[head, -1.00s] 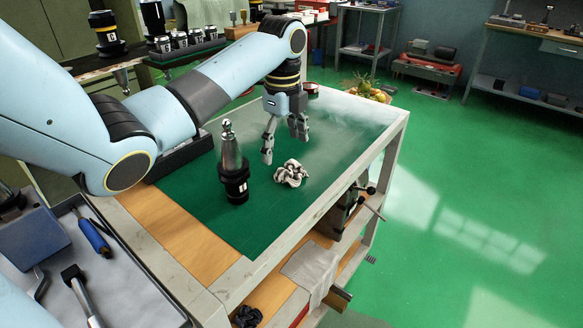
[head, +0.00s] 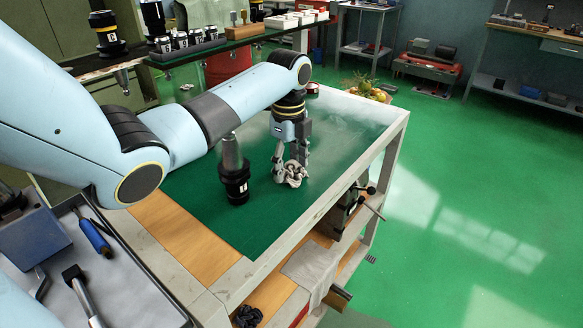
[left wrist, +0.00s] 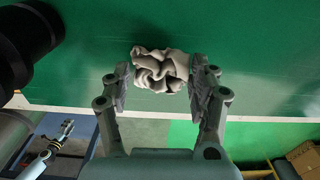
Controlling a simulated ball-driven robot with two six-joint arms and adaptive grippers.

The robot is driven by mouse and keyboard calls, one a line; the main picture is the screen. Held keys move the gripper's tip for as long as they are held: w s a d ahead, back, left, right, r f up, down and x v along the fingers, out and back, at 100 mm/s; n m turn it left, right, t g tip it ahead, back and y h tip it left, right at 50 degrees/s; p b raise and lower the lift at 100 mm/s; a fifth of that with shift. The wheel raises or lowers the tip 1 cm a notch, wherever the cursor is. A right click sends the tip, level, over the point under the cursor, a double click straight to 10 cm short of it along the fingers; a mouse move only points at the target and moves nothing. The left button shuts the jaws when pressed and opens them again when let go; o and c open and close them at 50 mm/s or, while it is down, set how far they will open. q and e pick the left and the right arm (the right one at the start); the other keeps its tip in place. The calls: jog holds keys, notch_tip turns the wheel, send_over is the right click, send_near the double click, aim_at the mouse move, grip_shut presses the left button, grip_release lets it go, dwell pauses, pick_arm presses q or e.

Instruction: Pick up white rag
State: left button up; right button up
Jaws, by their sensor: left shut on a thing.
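The white rag (head: 291,175) is a crumpled, greyish-white bundle on the green top of the cart. It also shows in the left wrist view (left wrist: 160,68), between the two fingers. My left gripper (head: 290,168) points down at the rag and is shut on it, with one finger on each side. In the left wrist view the left gripper's fingertips (left wrist: 160,80) flank the rag. The rag appears to be still at the level of the cart top.
A black tool holder with a metal cone (head: 235,182) stands upright just left of the rag. A grey tray (head: 130,275) with tools lies at front left. The green top right of the rag is clear.

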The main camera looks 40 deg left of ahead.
aim_at(289, 166)
pick_arm(q)
jog(key=c, duration=0.4)
jog(key=shift+o, duration=0.2)
jog(key=shift+r, duration=0.65)
notch_tip(289, 166, up, 3)
jog(key=shift+f, duration=0.15)
jog(key=s+d+r+p, duration=0.3)
jog(key=d+r, duration=0.4)
jog(key=d, duration=0.4)
jog(key=shift+s+p, duration=0.25)
jog(key=shift+p, duration=0.3)
